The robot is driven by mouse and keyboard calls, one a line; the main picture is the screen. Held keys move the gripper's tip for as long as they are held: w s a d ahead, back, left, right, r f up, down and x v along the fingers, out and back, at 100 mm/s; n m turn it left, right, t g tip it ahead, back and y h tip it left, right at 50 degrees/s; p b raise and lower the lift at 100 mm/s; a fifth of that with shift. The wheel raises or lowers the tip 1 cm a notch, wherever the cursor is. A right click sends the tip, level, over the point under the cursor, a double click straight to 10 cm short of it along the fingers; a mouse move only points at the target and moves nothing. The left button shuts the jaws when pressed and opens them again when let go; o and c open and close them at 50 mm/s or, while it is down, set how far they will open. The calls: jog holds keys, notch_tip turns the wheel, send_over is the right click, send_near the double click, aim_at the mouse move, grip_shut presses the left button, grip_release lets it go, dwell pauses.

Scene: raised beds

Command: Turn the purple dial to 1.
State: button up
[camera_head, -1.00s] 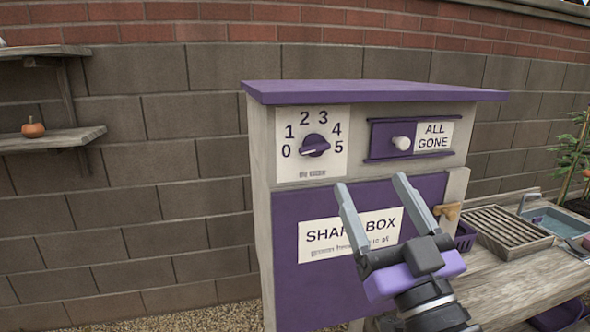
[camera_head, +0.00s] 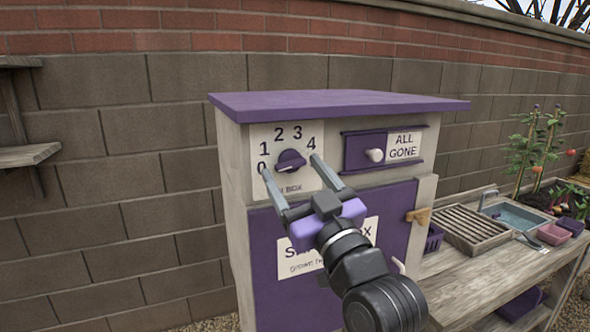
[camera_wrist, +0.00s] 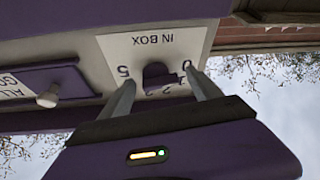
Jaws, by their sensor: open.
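The purple dial (camera_head: 291,162) sits on a white number plate (camera_head: 259,135) at the upper left of the box front. My gripper (camera_head: 291,166) is open in front of it, one finger on each side of the dial. In the wrist view, where the plate is upside down, the dial (camera_wrist: 157,73) shows between the two fingers (camera_wrist: 160,80). I cannot tell whether the fingers touch it. The dial's pale mark seems to lie toward the right, near the 5 side. The 5 is hidden by a finger in the head view but shows in the wrist view.
A purple slider with a white knob (camera_head: 375,155) is right of the dial, beside an ALL GONE label (camera_head: 404,145). A wooden latch (camera_head: 418,216) is on the door edge. A bench with a slatted tray (camera_head: 475,228) stands at right. The roof (camera_head: 340,103) overhangs the plate.

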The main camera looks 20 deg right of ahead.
jog(key=shift+w, duration=0.1)
jog(key=c, duration=1.4)
jog(key=shift+r, duration=0.1)
jog(key=shift+a+m, duration=0.1)
jog(key=shift+m, duration=0.2)
jog(key=shift+a+m+h+p, duration=0.1)
jog(key=shift+m+h+p, duration=0.45)
jog(key=shift+m, duration=0.25)
jog(key=shift+a+m+h, duration=0.1)
jog(key=shift+m+h, duration=0.55)
jog(key=shift+m, duration=0.45)
jog(key=m+h+b, duration=0.2)
jog(key=m, duration=0.2)
jog(key=shift+r+m+g+h+b, duration=0.15)
jog(key=shift+m+g+h+b, duration=0.25)
jog(key=shift+m+h+b, duration=0.55)
jog(key=shift+m, duration=0.75)
